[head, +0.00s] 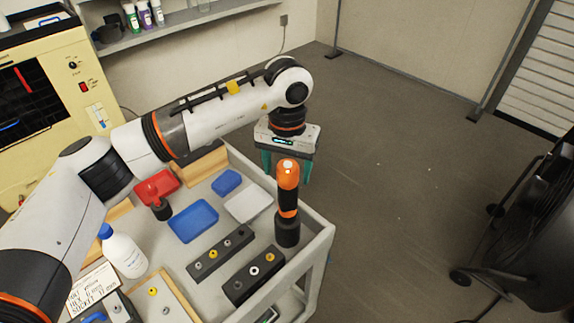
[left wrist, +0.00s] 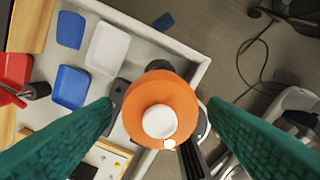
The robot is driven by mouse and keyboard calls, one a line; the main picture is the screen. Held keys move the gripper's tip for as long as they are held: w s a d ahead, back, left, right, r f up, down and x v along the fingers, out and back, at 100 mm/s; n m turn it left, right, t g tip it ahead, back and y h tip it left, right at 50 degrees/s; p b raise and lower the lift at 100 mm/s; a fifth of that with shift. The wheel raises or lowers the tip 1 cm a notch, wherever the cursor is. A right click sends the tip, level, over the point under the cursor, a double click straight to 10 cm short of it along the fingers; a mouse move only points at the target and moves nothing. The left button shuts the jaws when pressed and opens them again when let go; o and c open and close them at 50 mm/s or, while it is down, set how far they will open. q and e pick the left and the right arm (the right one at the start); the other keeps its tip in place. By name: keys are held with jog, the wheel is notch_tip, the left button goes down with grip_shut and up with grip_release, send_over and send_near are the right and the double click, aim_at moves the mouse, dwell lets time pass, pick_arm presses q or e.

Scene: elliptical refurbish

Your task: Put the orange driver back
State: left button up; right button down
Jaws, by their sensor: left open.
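The orange driver (head: 288,178), with an orange top and a black lower body, stands upright in or on a black round base (head: 287,232) near the right edge of the cart. The left wrist view shows the driver (left wrist: 160,105) from above, with a pale round cap on top. My left gripper (head: 285,162) is open, with its green fingers above and behind the driver in the head view. In the left wrist view its fingertips (left wrist: 162,104) appear on either side of the orange top, with gaps. Contact is not visible. My right gripper is not in view.
The cart (head: 321,240) carries blue trays (head: 193,221), a white tray (head: 249,203), a red bin (head: 156,186), dark blocks with fittings (head: 254,277) and a white bottle (head: 123,252). A yellow machine (head: 60,95) stands at left.

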pick_arm(q)
notch_tip(320, 180, up, 12)
jog(key=b, duration=0.3)
jog(key=shift+r, duration=0.1)
